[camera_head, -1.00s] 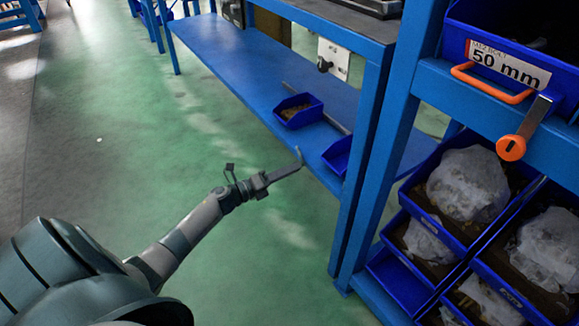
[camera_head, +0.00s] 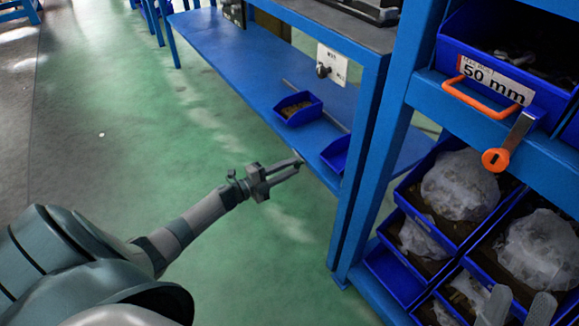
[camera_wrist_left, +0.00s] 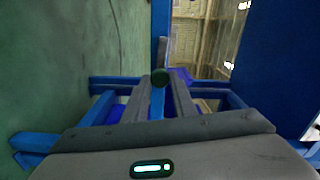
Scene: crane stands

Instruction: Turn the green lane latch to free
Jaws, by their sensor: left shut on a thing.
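In the left wrist view a small dark green round knob (camera_wrist_left: 161,76) sits at the fingertips, with a grey bar rising behind it; I take it for the green lane latch. My left gripper (camera_wrist_left: 161,88) is shut on it, a finger on each side. In the head view my left gripper (camera_head: 291,170) reaches the front edge of the blue bench's lower shelf, and the latch is too small to make out there. My right gripper (camera_head: 516,307) shows at the bottom right, its two grey fingers apart and empty, in front of the bins.
Blue bins with bagged parts (camera_head: 459,184) fill that rack. A blue tray (camera_head: 298,108) lies on the lower shelf (camera_head: 235,70). The green floor (camera_head: 150,120) is clear.

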